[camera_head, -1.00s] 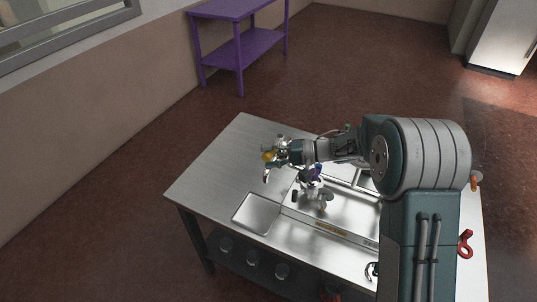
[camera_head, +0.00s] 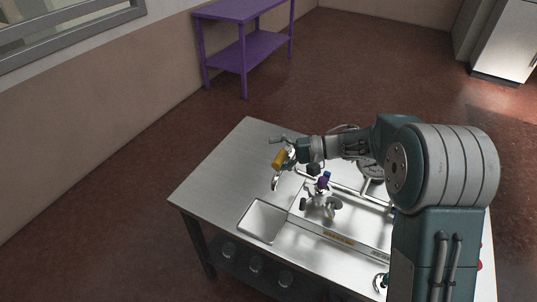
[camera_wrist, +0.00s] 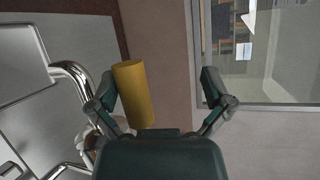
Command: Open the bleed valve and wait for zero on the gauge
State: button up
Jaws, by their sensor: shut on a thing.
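My gripper (camera_head: 275,163) is above the steel table's left part, with a yellow cylinder (camera_head: 279,158) at its fingers. In the wrist view the yellow cylinder (camera_wrist: 134,93) lies against the inner side of the left finger, tilted slightly; the right finger appears apart from it. A metal fitting with a small purple and blue part (camera_head: 325,180) stands on the table, below and right of my gripper. A round, pale, gauge-like thing (camera_head: 371,169) shows partly behind my arm; no reading can be made out. I cannot tell which part is the bleed valve.
The steel table (camera_head: 212,178) has clear room at its left. A shallow tray (camera_head: 262,221) is at its front. Bent pipe (camera_wrist: 75,75) runs close left of my gripper in the wrist view. A purple shelf table (camera_head: 246,48) stands by the wall.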

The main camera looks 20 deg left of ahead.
jog(key=shift+s+d+r, duration=0.3)
jog(key=shift+d+r, duration=0.5)
jog(key=shift+d, duration=0.15)
jog(key=v, duration=0.7)
jog(key=shift+s+d+f, duration=0.2)
jog(key=shift+s+f, duration=0.05)
jog(key=shift+s, duration=0.05)
jog(key=shift+v, duration=2.4)
jog(key=shift+d+f, duration=0.1)
